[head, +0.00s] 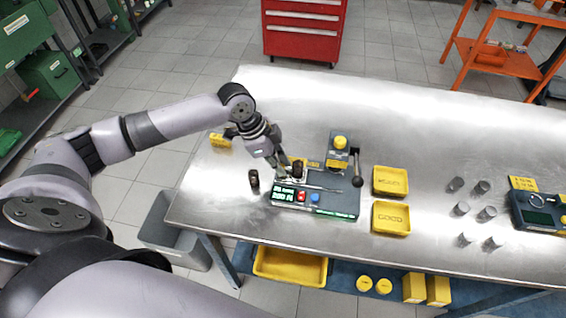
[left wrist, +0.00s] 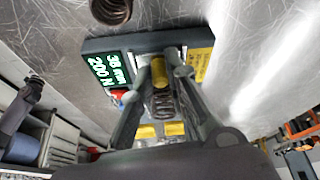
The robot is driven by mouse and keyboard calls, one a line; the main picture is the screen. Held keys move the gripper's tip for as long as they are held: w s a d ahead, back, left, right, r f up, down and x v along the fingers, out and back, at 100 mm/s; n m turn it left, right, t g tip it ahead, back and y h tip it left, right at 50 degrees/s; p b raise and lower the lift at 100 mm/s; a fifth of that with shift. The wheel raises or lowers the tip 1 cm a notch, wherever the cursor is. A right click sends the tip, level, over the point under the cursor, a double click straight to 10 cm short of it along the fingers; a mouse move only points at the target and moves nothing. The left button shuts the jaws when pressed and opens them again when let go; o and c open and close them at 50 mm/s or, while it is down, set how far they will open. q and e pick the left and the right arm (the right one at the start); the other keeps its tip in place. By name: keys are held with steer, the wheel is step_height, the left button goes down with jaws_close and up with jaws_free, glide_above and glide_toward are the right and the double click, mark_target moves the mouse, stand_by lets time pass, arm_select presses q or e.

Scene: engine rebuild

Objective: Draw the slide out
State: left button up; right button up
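The spring tester (head: 318,203) stands on the steel table, with a lit display, red and blue buttons and a small slide area at its left end. My left gripper (head: 278,163) points down at that end. In the left wrist view, its two fingers (left wrist: 163,68) stand either side of a yellow handle-like piece (left wrist: 158,70), with a gap showing on the right. A coil spring (left wrist: 162,104) shows between the fingers. The slide itself is largely hidden by the fingers, so how far out it is cannot be told. My right gripper is not in view.
A dark spring (head: 254,181) stands on the table left of the tester. The tester's lever knob (head: 357,182) sticks out at the right. Yellow trays (head: 390,181) and several grey cylinders (head: 461,209) stand further right. The table behind the tester is clear.

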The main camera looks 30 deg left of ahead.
arm_select(q)
steer(key=shift+o, duration=0.7)
steer(key=shift+a, duration=0.3)
steer(key=shift+d+r, duration=0.1)
steer(key=shift+r, duration=0.3)
steer(key=v, duration=1.1)
steer(key=shift+s+a, duration=0.2)
steer(key=shift+a, duration=0.15)
